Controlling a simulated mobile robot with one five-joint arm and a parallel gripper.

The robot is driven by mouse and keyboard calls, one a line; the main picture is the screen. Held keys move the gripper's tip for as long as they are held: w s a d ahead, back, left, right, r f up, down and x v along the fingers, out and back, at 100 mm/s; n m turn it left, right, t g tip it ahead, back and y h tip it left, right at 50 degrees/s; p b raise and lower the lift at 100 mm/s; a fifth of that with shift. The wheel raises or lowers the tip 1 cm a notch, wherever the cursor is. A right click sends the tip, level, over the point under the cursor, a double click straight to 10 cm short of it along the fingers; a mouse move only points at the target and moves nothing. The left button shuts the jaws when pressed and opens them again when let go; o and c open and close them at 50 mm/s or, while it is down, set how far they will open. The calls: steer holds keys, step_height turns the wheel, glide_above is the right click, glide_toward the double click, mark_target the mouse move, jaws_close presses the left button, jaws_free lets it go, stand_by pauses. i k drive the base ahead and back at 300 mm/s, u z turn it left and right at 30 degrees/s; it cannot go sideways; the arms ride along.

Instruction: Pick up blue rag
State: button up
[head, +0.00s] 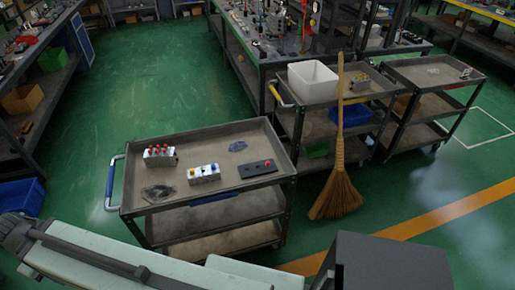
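A small crumpled blue-grey cloth (237,146) lies flat on the top tray of the near cart (204,137), toward the back right of the middle. It is the bluest cloth on that tray. A second, darker grey crumpled cloth (158,192) lies near the tray's front left corner. Parts of my own body cross the bottom of the head view. My gripper's fingers do not show in this view.
On the same tray are a block with red knobs (159,155), a block with yellow and blue knobs (203,173) and a black plate with a red knob (258,168). A broom (338,190) leans against the cart behind.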

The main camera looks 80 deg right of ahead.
mark_target(236, 146)
steer(key=k, duration=1.05)
steer(key=z, duration=0.3)
steer(key=i, duration=1.5)
steer(key=u, duration=0.05)
